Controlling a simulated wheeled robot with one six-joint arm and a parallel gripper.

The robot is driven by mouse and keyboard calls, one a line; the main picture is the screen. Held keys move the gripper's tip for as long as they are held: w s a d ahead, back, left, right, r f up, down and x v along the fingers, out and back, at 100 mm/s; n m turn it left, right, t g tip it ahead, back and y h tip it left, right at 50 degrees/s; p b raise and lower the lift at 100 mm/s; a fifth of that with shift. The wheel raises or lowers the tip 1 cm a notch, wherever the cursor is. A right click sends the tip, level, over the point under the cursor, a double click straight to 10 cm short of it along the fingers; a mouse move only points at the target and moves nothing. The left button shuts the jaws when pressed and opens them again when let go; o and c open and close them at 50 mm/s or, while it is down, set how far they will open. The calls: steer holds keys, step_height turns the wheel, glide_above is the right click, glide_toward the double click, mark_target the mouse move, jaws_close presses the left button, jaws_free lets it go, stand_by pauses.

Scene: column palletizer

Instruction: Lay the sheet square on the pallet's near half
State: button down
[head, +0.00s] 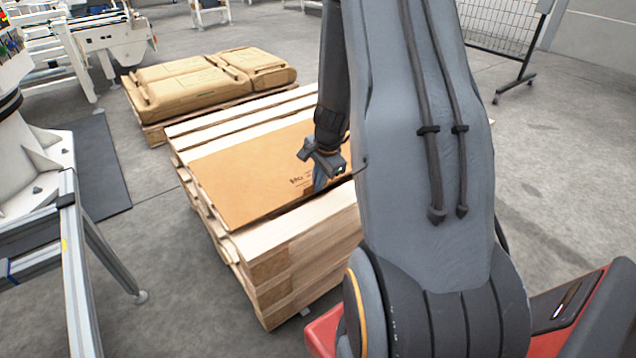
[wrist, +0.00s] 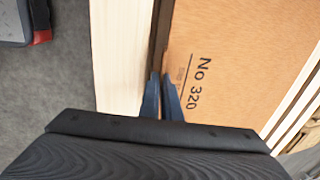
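The sheet (head: 250,172) is a flat orange-brown panel with dark print. It lies over the middle of the wooden pallet (head: 295,262), and pale boards show bare beyond it and along the near side. A dark gap under its near edge suggests that edge is slightly raised. My gripper (head: 319,183) is at the near edge, toward the right. In the wrist view the sheet (wrist: 240,45) shows "No 320", and my fingertips (wrist: 162,82) close together on its edge, beside a bare pale board (wrist: 120,55). My arm hides the sheet's right end in the head view.
A second pallet with brown wrapped packages (head: 200,82) stands behind at the left. A metal frame (head: 80,270) with a foot on the floor is at the left, near a dark mat (head: 95,165). A mesh fence (head: 500,28) is at the back right.

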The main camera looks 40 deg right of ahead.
steer(key=shift+f, duration=0.1)
steer(key=c, duration=1.9)
jaws_free()
